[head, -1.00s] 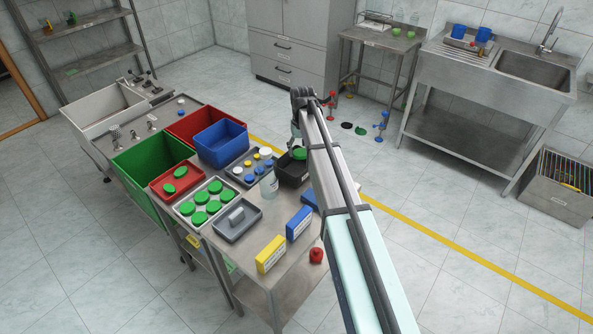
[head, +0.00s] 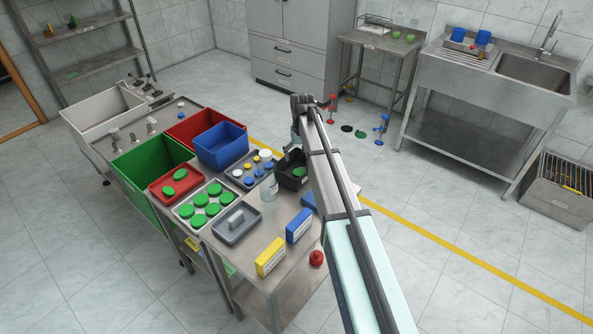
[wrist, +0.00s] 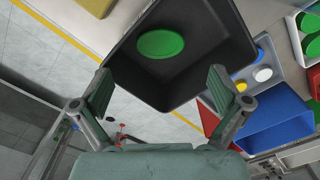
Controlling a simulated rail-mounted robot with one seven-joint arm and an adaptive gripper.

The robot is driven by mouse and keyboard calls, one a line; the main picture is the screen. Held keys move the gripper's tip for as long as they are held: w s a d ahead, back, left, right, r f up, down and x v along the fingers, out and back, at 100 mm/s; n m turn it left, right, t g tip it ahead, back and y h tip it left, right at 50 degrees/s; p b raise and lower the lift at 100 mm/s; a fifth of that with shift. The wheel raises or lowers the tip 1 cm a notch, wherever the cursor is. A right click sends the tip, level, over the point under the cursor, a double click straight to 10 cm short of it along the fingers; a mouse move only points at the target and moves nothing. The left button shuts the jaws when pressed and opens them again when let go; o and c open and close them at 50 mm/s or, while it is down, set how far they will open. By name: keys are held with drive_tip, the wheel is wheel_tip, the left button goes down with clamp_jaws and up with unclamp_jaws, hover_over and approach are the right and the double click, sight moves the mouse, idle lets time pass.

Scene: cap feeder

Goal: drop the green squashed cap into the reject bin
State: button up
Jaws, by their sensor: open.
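A green cap (head: 299,172) lies on the floor of a black bin (head: 290,183) on the table. In the wrist view the cap (wrist: 160,43) looks oval and lies flat inside the dark bin (wrist: 190,83), clear of the bin walls. My gripper (wrist: 160,80) is open and empty, with its two fingers apart on either side of the bin's near edge. In the head view my gripper (head: 291,148) is above the bin, partly hidden by my own arm. No label on the bin is readable.
Left of the bin are a grey tray of blue, white and yellow caps (head: 240,177), a clear bottle (head: 269,187), and a tray of several green caps (head: 182,212). A red tray (head: 158,192) holds green caps. Blue (head: 221,160), green and red bins stand behind. Yellow and blue boxes stand in front.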

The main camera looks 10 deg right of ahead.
wheel_tip(320, 180, up, 12)
idle(0.5)
idle(0.3)
